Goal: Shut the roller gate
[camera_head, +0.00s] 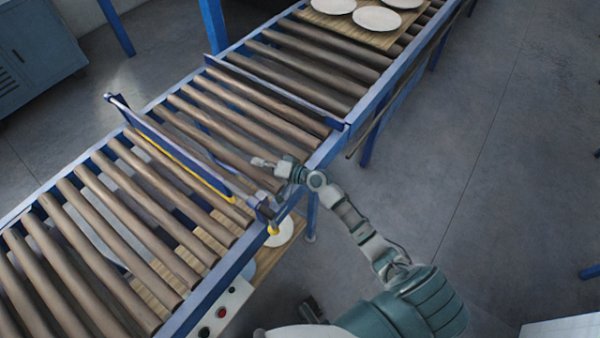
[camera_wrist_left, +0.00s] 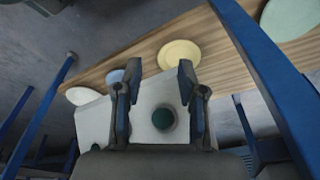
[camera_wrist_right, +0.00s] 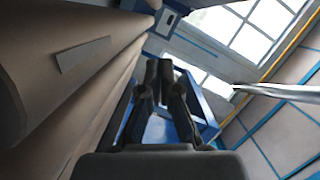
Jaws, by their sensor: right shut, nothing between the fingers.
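The blue gate bar with a yellow edge (camera_head: 180,152) crosses the rollers in the head view. It appears raised above them; I cannot tell exactly how it is hinged. My right gripper (camera_head: 258,162) is above the rollers, just right of the bar and apart from it. In the right wrist view its fingertips (camera_wrist_right: 159,68) are together and empty. My left gripper (camera_wrist_left: 158,82) is open in the left wrist view, with a dark green round button (camera_wrist_left: 163,118) on a pale box between its fingers. The left gripper is hardly visible in the head view.
A second blue crossbar (camera_head: 280,91) spans the conveyor farther back. A wooden board (camera_head: 385,37) with white plates lies on the far rollers. A control box (camera_head: 232,298) with buttons sits at the near side. Another board (camera_wrist_left: 140,64) with plates lies below.

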